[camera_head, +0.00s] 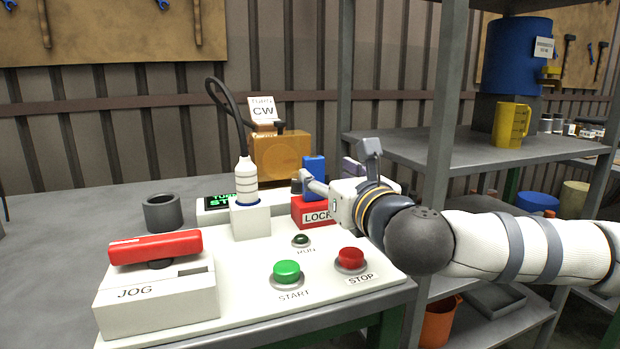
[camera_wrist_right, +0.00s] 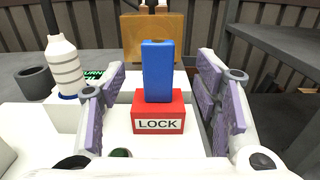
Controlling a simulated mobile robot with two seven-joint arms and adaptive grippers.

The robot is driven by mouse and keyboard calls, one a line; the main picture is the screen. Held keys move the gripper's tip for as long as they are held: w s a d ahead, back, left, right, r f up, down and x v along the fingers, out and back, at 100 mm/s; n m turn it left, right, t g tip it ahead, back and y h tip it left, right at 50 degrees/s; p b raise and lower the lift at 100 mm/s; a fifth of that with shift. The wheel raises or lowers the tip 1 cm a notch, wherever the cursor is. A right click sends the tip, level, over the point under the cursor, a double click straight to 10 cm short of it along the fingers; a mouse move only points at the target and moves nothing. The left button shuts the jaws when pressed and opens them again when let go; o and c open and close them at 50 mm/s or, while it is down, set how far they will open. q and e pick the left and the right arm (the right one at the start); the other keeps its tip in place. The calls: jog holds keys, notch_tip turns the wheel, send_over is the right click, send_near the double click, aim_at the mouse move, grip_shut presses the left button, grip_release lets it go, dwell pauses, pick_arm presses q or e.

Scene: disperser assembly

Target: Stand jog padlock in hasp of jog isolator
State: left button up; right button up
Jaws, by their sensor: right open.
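The jog isolator (camera_head: 158,300) is a white box marked JOG at the front left of the white panel, with a red handle (camera_head: 155,247) lying across its top. A blue upright block (camera_head: 314,174), which looks like the padlock, stands in a red holder (camera_head: 312,213) marked LOCK. It also shows in the right wrist view (camera_wrist_right: 157,72), with the red holder (camera_wrist_right: 158,112) below. My right gripper (camera_head: 340,168) is open, its two fingers apart on either side of the blue block. My left gripper is not in view.
A white bottle (camera_head: 246,183) stands on a white block between isolator and holder. A grey cup (camera_head: 162,212) is behind the isolator. Green START (camera_head: 287,271) and red STOP (camera_head: 351,258) buttons are in front. A shelf post (camera_head: 443,120) rises near my right arm.

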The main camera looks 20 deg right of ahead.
aim_at(316, 165)
jog(key=w, duration=0.7)
jog(key=shift+w+a+r+p, duration=0.1)
jog(key=shift+p, duration=0.25)
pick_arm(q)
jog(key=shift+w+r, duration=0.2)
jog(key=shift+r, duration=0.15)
pick_arm(e)
grip_shut()
